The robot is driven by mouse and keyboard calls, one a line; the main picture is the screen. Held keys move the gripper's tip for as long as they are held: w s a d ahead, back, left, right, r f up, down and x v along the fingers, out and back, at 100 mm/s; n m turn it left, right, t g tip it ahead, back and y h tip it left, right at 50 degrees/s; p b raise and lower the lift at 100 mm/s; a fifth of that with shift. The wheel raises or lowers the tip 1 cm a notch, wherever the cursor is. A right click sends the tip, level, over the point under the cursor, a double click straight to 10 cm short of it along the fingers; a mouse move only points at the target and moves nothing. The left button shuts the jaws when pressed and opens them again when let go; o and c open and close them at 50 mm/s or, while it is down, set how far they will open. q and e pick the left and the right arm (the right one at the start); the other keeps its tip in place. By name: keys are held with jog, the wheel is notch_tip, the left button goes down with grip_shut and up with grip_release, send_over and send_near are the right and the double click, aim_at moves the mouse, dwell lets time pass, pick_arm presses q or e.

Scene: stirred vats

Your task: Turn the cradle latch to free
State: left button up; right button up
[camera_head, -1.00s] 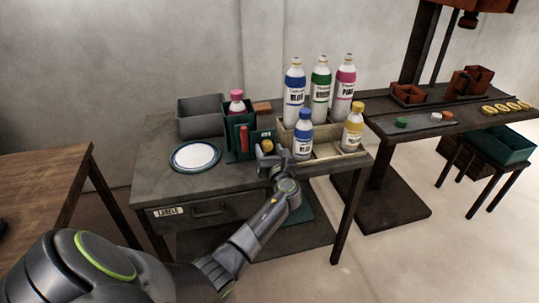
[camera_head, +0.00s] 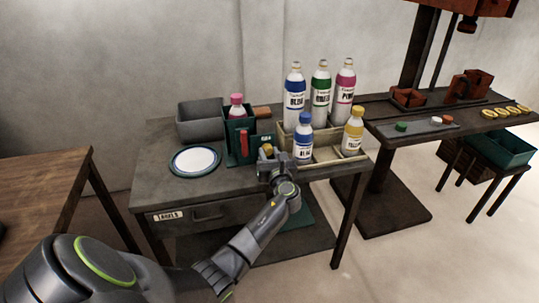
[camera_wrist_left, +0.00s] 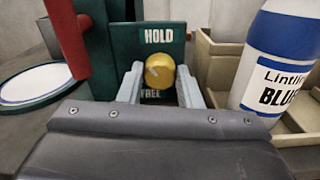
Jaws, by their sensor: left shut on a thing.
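The cradle (camera_head: 233,130) is a green stand with a red handle (camera_head: 243,145), holding a pink-capped bottle (camera_head: 236,107). Its latch is a round yellow knob (camera_wrist_left: 160,71) on a green plate (camera_wrist_left: 178,42), with HOLD above it and FREE below. A pale slanted mark shows on the knob's left side. My left gripper (camera_wrist_left: 159,88) is shut on the knob, one finger on each side. In the head view my left gripper (camera_head: 275,163) is at the table's front, partly covering the plate. My right gripper is not in view.
A blue-labelled bottle (camera_wrist_left: 285,60) stands close right of my gripper, in a pale divided tray (camera_head: 325,154). A yellow-capped bottle (camera_head: 353,132) and several taller bottles are nearby. A white round plate (camera_head: 195,161) and a grey bin (camera_head: 200,120) are left and behind.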

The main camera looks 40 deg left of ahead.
pick_arm(q)
jog(key=n, duration=0.3)
jog(key=shift+f+n+b, duration=0.1)
jog(key=shift+n+b, duration=0.2)
jog(key=shift+b, duration=0.05)
jog(key=shift+n, duration=0.9)
jog(key=shift+n+b, duration=0.35)
jog(key=shift+n, duration=0.05)
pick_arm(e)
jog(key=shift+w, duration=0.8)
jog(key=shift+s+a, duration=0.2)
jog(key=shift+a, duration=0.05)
pick_arm(q)
jog(key=o, duration=0.9)
jog(key=shift+o, duration=0.3)
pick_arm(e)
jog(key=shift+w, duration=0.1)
pick_arm(q)
jog(key=shift+s, duration=0.1)
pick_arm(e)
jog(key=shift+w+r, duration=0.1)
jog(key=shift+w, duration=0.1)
